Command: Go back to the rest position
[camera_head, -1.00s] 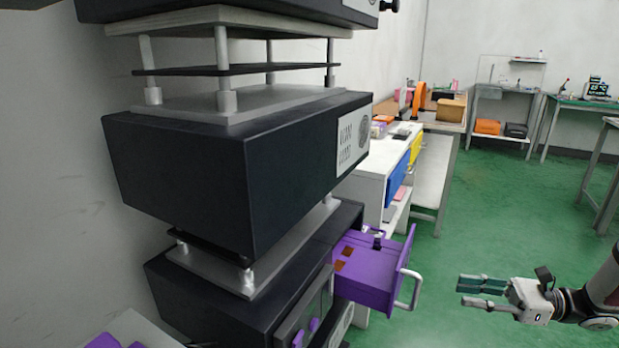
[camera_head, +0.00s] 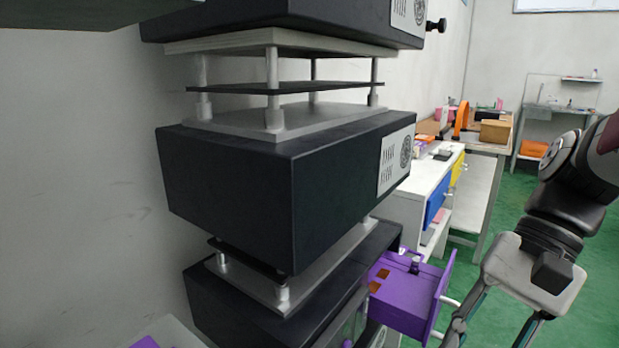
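My gripper (camera_head: 490,335) is at the lower right, on the end of my arm, pointing down. Its two fingers stand apart, and I see nothing held between them. Their tips are cut off by the bottom edge of the picture. The gripper is to the right of the pulled-out purple drawer (camera_head: 400,300), with its left finger close to the drawer's handle in the picture. I cannot tell whether they touch.
A stack of dark boxes (camera_head: 235,205) with grey plates and posts stands at the left and middle. A white cabinet (camera_head: 405,208) and a wooden table (camera_head: 487,146) are behind. Green floor (camera_head: 520,197) shows at the right.

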